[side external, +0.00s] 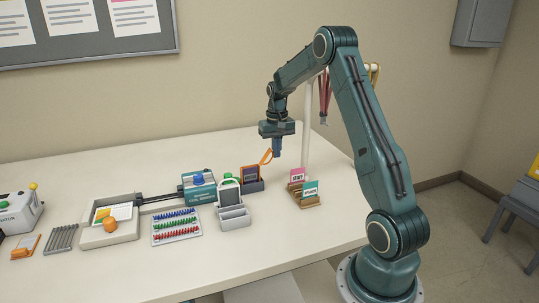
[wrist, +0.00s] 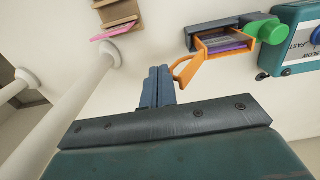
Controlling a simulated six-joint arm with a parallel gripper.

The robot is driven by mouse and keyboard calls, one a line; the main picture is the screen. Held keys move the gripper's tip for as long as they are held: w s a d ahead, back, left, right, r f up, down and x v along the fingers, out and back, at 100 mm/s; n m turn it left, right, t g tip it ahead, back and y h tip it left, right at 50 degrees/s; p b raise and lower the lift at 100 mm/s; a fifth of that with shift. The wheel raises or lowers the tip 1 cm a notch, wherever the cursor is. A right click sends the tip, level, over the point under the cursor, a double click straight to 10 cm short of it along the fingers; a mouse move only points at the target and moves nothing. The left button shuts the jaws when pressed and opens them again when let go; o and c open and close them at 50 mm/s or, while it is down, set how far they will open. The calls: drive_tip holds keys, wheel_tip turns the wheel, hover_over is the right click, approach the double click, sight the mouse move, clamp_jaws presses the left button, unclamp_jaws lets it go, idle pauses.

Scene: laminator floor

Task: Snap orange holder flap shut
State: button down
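The orange holder (side external: 242,180) stands upright in a dark slotted stand (side external: 254,187), with a dark and purple card inside. Its orange flap (side external: 266,157) is open, sticking up and out to the right. In the wrist view, the holder (wrist: 200,42) shows its open end and the flap (wrist: 188,72) angles toward my fingers. My gripper (side external: 277,152) points down just right of the flap. In the wrist view, my gripper's blue fingers (wrist: 158,86) are together with nothing between them. The flap's tip is very close to them; I cannot tell whether they touch.
A white post (side external: 308,130) with hanging lanyards (side external: 324,97) stands right of my gripper. A wooden rack (side external: 305,198) with pink and green cards is in front of it. The teal laminator (side external: 199,190) and a grey tray (side external: 233,216) stand left. The table's front right is clear.

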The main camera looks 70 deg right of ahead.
drive_tip(key=shift+w+a+f, duration=0.25)
drive_tip(key=shift+w+a, duration=0.6)
drive_tip(key=shift+a, duration=0.2)
drive_tip(key=shift+w+a, duration=1.25)
drive_tip(key=shift+a, duration=0.05)
wheel_tip(320, 180, up, 8)
hover_over(267, 154)
drive_tip(key=w+a, duration=0.1)
drive_tip(key=w, duration=0.1)
drive_tip(key=shift+s+a+f, duration=0.1)
drive_tip(key=shift+a+f, duration=0.05)
idle(0.8)
drive_tip(key=shift+f, duration=0.1)
idle(0.5)
